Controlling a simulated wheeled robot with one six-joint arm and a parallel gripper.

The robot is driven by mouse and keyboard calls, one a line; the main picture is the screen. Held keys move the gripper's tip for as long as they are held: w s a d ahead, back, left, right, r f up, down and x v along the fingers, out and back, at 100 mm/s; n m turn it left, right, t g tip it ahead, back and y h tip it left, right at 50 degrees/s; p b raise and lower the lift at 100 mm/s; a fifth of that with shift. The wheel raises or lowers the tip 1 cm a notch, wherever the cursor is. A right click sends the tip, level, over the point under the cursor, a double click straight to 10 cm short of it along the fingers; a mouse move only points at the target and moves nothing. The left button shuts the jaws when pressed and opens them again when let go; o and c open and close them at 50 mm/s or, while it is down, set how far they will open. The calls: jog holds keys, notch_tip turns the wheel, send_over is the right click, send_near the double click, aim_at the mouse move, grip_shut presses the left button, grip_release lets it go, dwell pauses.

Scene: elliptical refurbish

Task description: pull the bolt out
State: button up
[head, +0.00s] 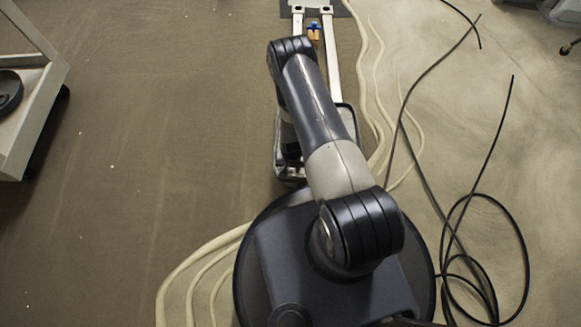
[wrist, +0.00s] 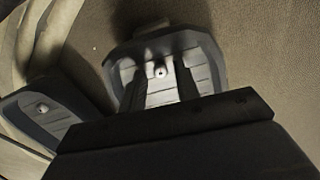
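In the wrist view, a grey ribbed foot pedal (wrist: 207,78) with a raised rim fills the upper middle. A small pale bolt (wrist: 160,71) with a dark centre sits in its middle. My gripper (wrist: 156,67) shows as a wide dark block with two dark fingers reaching over the pedal. The fingers are spread, one on each side of the bolt, with gaps between. I cannot tell how far they are above the pedal. In the head view, my arm hides the gripper and bolt; part of a pedal (head: 284,160) shows below it.
A second pedal (wrist: 62,122) with a similar bolt (wrist: 42,108) lies at left in the wrist view. Pale rails (head: 332,60) run beyond my arm. Black cables (head: 520,240) lie on the right; a white frame (head: 30,110) stands at left.

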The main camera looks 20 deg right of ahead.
aim_at(291, 170)
grip_shut()
jog(key=shift+r, duration=0.25)
jog(key=shift+r+p, duration=0.85)
jog(key=shift+r, duration=0.25)
jog(key=shift+r, duration=0.2)
jog(key=shift+r+p, duration=1.1)
jog(key=shift+r, duration=0.85)
